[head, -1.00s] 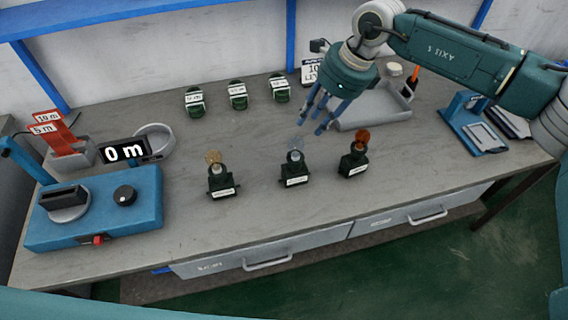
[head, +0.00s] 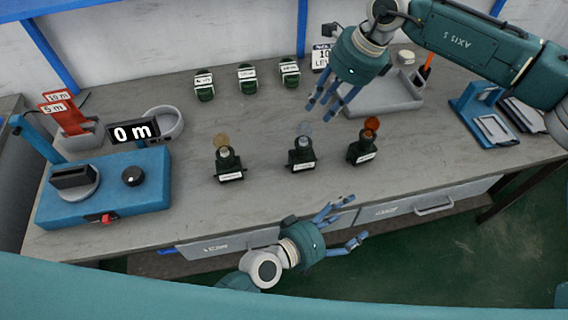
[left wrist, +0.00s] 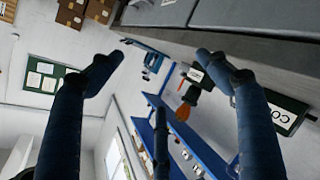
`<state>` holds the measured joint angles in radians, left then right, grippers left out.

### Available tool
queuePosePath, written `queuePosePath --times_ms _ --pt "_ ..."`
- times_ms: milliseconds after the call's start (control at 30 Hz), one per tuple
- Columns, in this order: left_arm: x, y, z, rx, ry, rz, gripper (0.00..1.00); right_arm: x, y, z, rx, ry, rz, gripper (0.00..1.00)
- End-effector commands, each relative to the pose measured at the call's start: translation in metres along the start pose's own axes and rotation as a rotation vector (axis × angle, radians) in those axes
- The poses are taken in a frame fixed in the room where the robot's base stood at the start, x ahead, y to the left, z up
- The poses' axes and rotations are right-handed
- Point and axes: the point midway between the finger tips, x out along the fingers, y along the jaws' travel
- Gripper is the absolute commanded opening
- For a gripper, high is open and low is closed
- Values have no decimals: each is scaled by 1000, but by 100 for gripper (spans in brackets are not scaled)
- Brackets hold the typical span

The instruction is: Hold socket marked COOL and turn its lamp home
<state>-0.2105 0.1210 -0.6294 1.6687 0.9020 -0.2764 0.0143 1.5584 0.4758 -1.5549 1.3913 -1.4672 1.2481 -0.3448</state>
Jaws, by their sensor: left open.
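My left gripper (head: 346,222) is open and empty, in front of the bench edge. My right gripper (head: 322,108) is open and empty behind the middle and right sockets.
Three more labelled green parts (head: 247,80) stand at the back. A blue device (head: 105,190) with a knob, a "0 m" display (head: 133,131) and red cards (head: 57,102) are at left. A grey tray (head: 385,102) and a blue stand (head: 478,118) are at right. Drawers (head: 400,208) front the bench.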

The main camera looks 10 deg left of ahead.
Motion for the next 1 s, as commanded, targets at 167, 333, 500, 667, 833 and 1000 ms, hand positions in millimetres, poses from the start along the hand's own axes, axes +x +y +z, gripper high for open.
queuePosePath --times_ms 167,333,500,667,833,1000 --pt "-31 -34 -100 477 8 -90 76 0 0 0 0 0 0 31" --pt "-58 -60 -155 767 -18 -186 76 0 0 0 0 0 0 31" --pt "-72 -71 -180 896 -35 -238 76 0 0 0 0 0 0 31" --pt "-64 -75 -187 918 -37 -248 76 0 0 0 0 0 0 31" --pt "-36 -82 -188 913 -37 -247 76 0 0 0 0 0 0 31" --pt "-6 -89 -190 913 -38 -248 76 0 0 0 0 0 0 31"
